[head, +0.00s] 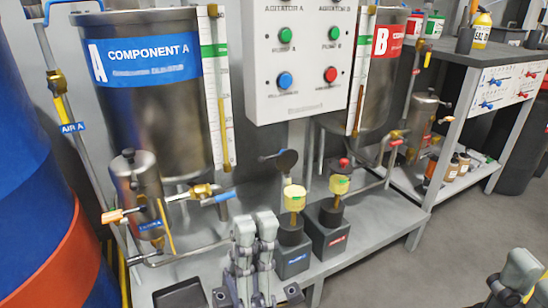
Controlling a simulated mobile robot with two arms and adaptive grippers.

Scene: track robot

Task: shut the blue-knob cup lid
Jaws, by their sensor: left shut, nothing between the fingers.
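The left cup (294,199) is pale yellow and stands on a dark block with a blue label. A dark round lid (287,162) stands tilted up behind and above it, apart from the cup's rim. I take it for the blue-knob lid, but its blue knob cannot be made out. My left gripper (255,222) is shut and empty, in front of and left of the cup, in the lower middle of the head view. My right gripper (522,272) shows only partly at the lower right corner, far from the cups; its fingers cannot be judged.
A similar cup (339,185) with a red knob on top stands just right, on a red-labelled block. The control box (297,60) hangs above. Tank A (150,110), valves and pipes crowd the left. A dark tray (180,295) lies front left. Open floor lies right.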

